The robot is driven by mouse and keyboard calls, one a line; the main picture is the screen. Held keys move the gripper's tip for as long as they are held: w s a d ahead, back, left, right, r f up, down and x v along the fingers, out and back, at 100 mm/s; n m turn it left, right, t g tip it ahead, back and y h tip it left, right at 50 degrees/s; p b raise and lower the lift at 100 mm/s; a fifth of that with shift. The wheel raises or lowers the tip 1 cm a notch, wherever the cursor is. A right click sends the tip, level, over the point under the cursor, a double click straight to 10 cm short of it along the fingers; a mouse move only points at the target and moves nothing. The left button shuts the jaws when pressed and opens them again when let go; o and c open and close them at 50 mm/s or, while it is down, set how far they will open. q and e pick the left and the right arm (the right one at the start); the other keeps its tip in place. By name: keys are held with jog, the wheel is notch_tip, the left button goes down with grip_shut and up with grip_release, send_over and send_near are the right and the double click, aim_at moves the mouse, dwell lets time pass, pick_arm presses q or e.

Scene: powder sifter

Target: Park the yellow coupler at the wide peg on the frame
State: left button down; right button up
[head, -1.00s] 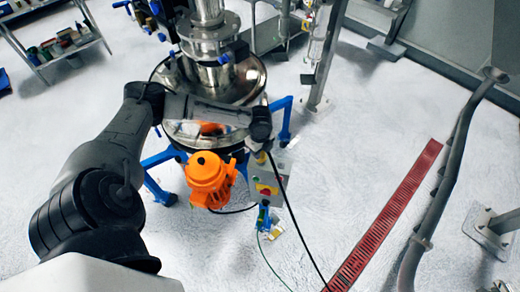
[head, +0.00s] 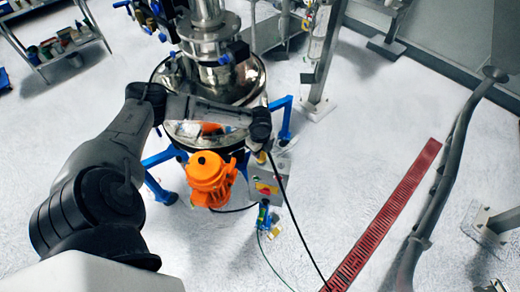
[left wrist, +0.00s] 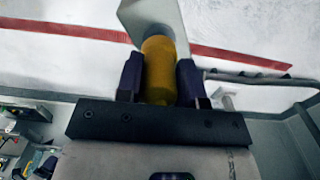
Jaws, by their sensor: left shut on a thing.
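The yellow coupler (left wrist: 158,70) is upright in the left wrist view, between the two dark fingers of my left gripper (left wrist: 158,82). The fingers press on it from both sides. In the head view, a small yellow bit of the coupler (head: 261,157) shows below the end of my left arm, beside a grey control box (head: 266,188). A pale grey block, perhaps that box, lies just beyond the coupler's far end in the wrist view. The blue-legged frame (head: 158,186) stands under the steel vessel. I cannot make out the wide peg. My right gripper is in neither view.
An orange motor (head: 210,178) sits just left of the control box. The steel vessel (head: 215,75) stands behind my forearm. Thin cables hang to the floor. A red floor grate (head: 385,210) and a grey hose (head: 445,180) lie right, with open floor between.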

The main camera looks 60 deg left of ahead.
pick_arm(q)
jog(key=shift+p, duration=0.35)
jog(key=shift+f, duration=0.3)
jog(key=shift+f, duration=0.45)
dwell(0.4)
jog(key=c, duration=0.7)
grip_release()
jog(key=shift+o, duration=0.2)
jog(key=shift+r+b, duration=0.1)
jog(key=shift+b, duration=0.2)
notch_tip(320, 180, up, 14)
jog(key=shift+f+b, duration=0.25)
jog(key=shift+b, duration=0.45)
jog(key=shift+r, duration=0.1)
